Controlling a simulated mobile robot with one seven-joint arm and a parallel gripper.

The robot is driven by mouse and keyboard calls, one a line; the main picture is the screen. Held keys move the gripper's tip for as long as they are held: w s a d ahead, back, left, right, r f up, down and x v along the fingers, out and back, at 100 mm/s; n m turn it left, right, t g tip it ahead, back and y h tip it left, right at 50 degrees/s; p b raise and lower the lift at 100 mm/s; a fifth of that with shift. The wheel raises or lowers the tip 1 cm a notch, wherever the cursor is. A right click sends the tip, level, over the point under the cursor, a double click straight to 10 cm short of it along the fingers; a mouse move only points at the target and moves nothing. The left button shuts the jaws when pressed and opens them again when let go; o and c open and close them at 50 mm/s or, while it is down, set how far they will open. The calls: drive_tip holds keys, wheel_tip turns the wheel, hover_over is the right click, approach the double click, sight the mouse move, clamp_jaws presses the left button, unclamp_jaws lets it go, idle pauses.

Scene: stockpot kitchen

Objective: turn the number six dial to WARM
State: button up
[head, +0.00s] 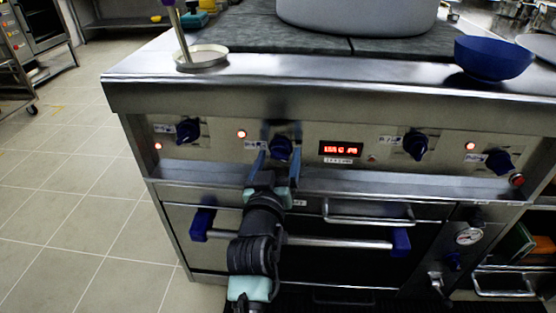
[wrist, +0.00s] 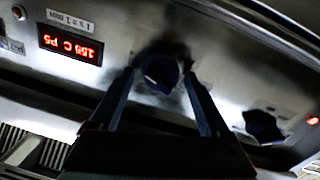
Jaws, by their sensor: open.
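Several dark blue dials sit along the steel front panel of the range. The second dial from the left (head: 281,148) lies between the open fingers of my gripper (head: 279,156). In the wrist view the fingers (wrist: 160,84) stand on either side of this dial (wrist: 161,74), with gaps visible at its sides. Other dials are at the far left (head: 188,130), right of the display (head: 415,144) and far right (head: 499,161). The labels beside them are too small to read, so I cannot tell which is number six or where WARM lies.
A red-lit display (head: 341,149) is right of the held-over dial. An oven door handle (head: 340,243) and a drawer handle (head: 368,217) jut out below. A blue bowl (head: 493,58) and a large pot (head: 357,14) stand on top. Open tiled floor lies at left.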

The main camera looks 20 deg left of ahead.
clamp_jaws()
idle(0.4)
drive_tip(key=shift+n, duration=0.3)
drive_tip(key=n+p, duration=0.2)
drive_tip(key=n, duration=0.2)
drive_tip(key=shift+n, duration=0.4)
drive_tip(key=n+p, duration=0.1)
drive_tip(key=n, duration=0.4)
drive_tip(key=shift+f+n+y+p, duration=0.1)
drive_tip(key=shift+n+y+p, duration=0.2)
unclamp_jaws()
drive_tip(key=shift+d, duration=0.1)
